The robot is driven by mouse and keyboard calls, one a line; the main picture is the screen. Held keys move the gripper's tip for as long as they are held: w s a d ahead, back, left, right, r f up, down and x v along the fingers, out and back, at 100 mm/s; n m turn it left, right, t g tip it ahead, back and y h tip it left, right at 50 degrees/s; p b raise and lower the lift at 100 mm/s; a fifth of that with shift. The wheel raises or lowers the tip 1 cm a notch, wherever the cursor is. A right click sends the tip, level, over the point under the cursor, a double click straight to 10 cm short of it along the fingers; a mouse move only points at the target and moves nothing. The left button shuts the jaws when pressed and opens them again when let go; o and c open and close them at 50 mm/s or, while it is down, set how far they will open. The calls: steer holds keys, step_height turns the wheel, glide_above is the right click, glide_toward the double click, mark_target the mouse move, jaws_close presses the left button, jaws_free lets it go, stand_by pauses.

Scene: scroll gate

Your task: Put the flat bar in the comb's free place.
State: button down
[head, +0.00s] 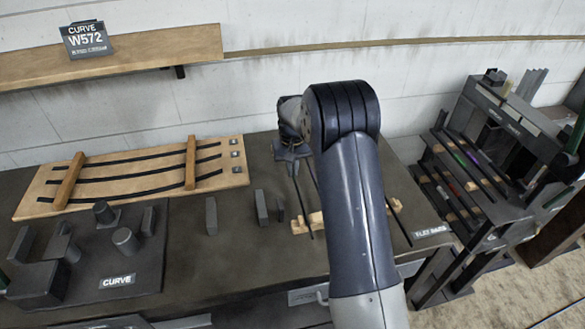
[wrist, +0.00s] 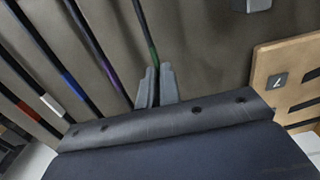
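My gripper (wrist: 158,72) has its two grey fingers close together around a thin dark flat bar (wrist: 142,22) with a green band. In the wrist view this bar runs up from the fingertips, at a different angle from the other bars. In the head view my gripper (head: 291,152) is over the table behind the wooden comb (head: 298,226), and a dark bar (head: 304,205) runs from under it towards the comb. My arm hides much of the comb and its places. Dark bars with purple (wrist: 108,70), blue (wrist: 69,79) and red bands lie to the left in the wrist view.
A wooden board with curved dark strips (head: 135,176) lies at the left of the table. Small grey blocks (head: 211,216) stand between it and the comb. A dark rack (head: 500,150) with more bars stands at the right. The table's front middle (head: 220,262) is clear.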

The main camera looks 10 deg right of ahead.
steer(key=shift+f, duration=0.25)
stand_by(0.4)
steer(key=c, duration=1.5)
jaws_free()
steer(key=shift+c, duration=0.2)
steer(key=shift+r, duration=0.1)
step_height(320, 180, up, 11)
steer(key=b, duration=0.1)
steer(key=shift+f+b, duration=0.2)
steer(key=shift+b, duration=0.1)
steer(key=shift+f, duration=0.15)
step_height(320, 180, down, 11)
steer(key=shift+r+p, duration=0.2)
steer(key=shift+p, duration=0.45)
steer(key=shift+r, duration=0.3)
